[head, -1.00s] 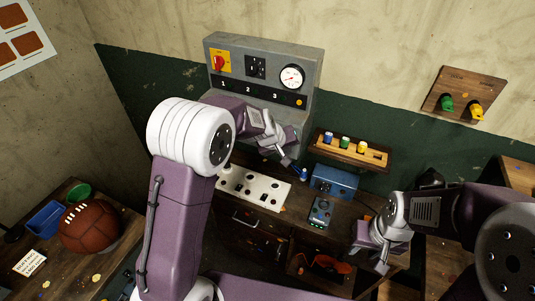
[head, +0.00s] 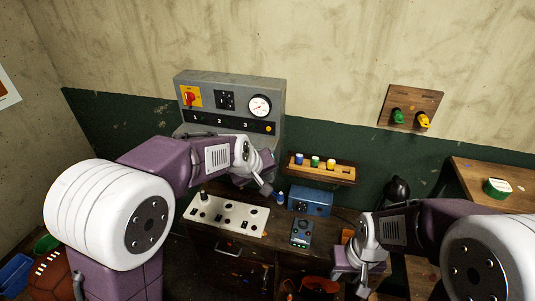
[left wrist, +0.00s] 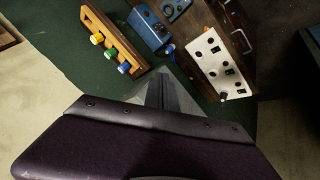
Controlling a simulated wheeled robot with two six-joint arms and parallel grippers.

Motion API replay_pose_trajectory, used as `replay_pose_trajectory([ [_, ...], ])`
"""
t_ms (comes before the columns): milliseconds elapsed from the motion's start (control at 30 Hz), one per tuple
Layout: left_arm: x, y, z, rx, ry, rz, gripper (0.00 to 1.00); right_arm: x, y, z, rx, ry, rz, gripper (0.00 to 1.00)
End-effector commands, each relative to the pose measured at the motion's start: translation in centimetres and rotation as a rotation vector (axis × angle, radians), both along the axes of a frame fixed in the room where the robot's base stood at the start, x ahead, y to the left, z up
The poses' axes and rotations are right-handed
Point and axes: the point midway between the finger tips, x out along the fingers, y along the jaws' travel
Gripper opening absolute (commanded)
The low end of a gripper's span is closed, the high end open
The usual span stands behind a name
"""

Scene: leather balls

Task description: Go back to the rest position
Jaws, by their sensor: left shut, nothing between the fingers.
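My left gripper (head: 268,190) is shut and empty in the head view, held in the air in front of the grey control panel and above the back of the workbench. In the left wrist view its closed fingers (left wrist: 168,92) point toward the bench and the small shelf. My right gripper (head: 355,282) hangs low at the right of the bench in the head view. Its fingertips are small and dark there, so I cannot tell whether it is open.
The grey panel (head: 225,92) with a red switch and gauge stands against the wall. A white plate with holes (head: 228,215), a blue box (head: 310,201) and a shelf with coloured plugs (head: 320,172) are near the left gripper. A brown ball (head: 52,278) lies lower left.

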Motion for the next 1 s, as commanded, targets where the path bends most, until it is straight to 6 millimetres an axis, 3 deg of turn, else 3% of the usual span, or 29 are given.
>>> replay_pose_trajectory([
  [100,0.1,0.2,-0.5,0.000,0.001,0.004,0.00,0.0,0.0,-0.5,0.000,0.000,0.000,0.36],
  [167,0.4,1.0,-1.8,-0.001,-0.005,0.023,0.00,0.0,0.0,-2.1,0.000,-0.001,0.000,0.36],
  [267,-0.6,4.7,-7.3,0.008,0.014,0.091,0.00,0.1,0.0,-7.1,0.000,0.000,0.000,0.36],
  [400,-7.1,10.1,-16.9,0.109,0.154,0.095,0.00,0.0,0.0,-12.0,0.000,0.001,0.000,0.36],
  [500,-12.7,12.4,-22.0,0.195,0.261,0.015,0.00,0.1,0.0,-13.7,0.000,0.000,0.000,0.36],
  [567,-15.9,13.2,-24.0,0.240,0.321,-0.054,0.00,0.1,0.0,-14.1,0.000,0.000,0.000,0.36],
  [633,-19.1,13.6,-25.1,0.283,0.380,-0.145,0.00,0.1,0.0,-13.7,0.000,0.000,0.000,0.36],
  [733,-21.9,13.9,-26.1,0.334,0.432,-0.279,0.00,0.1,0.0,-13.4,0.000,-0.001,0.000,0.36],
  [1000,-21.7,13.9,-25.9,0.354,0.418,-0.336,0.00,0.1,0.0,-13.4,0.000,0.000,0.000,0.36],
])
